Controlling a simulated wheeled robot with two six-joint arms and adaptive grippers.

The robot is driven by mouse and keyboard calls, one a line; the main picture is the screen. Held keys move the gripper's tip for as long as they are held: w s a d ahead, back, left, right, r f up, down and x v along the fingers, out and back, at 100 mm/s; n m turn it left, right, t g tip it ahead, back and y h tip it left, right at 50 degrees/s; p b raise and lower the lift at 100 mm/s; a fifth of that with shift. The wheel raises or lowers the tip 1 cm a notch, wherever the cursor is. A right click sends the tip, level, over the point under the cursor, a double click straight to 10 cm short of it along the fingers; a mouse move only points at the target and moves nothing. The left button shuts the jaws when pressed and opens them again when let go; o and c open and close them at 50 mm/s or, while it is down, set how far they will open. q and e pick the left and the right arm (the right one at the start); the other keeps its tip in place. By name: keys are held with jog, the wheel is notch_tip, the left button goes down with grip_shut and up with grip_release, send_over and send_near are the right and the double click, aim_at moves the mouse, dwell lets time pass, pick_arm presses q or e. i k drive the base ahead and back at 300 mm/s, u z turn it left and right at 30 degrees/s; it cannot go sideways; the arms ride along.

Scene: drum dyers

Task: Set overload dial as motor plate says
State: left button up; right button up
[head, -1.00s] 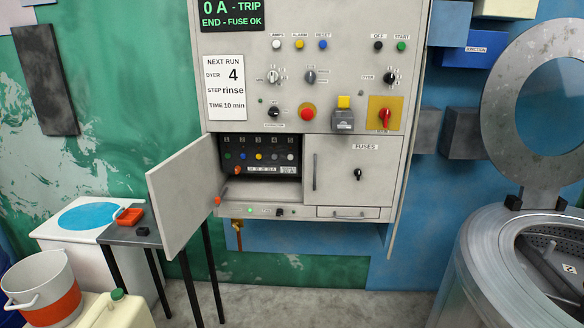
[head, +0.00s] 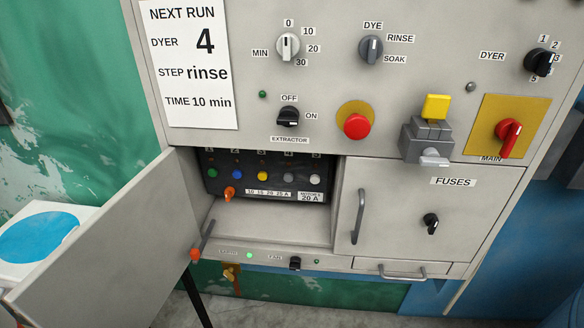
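Neither gripper is in view. Below, an open compartment holds a black strip (head: 226,192) with several coloured round parts and small ampere labels, one reading 20 A. An orange part (head: 230,193) hangs at the strip's lower left.
The compartment door (head: 110,240) swings out to the left. The shut FUSES door (head: 440,215) has a handle and a black knob (head: 431,222). A red button (head: 356,125), a padlock-like grey block (head: 427,140) and a red MAIN switch (head: 508,136) sit above. A NEXT RUN card (head: 190,65) is upper left.

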aim_at(229, 192)
jog(key=u, duration=0.2)
jog(key=i, duration=0.9)
jog(key=u, duration=0.15)
jog(key=k, duration=0.4)
jog(key=z, duration=0.15)
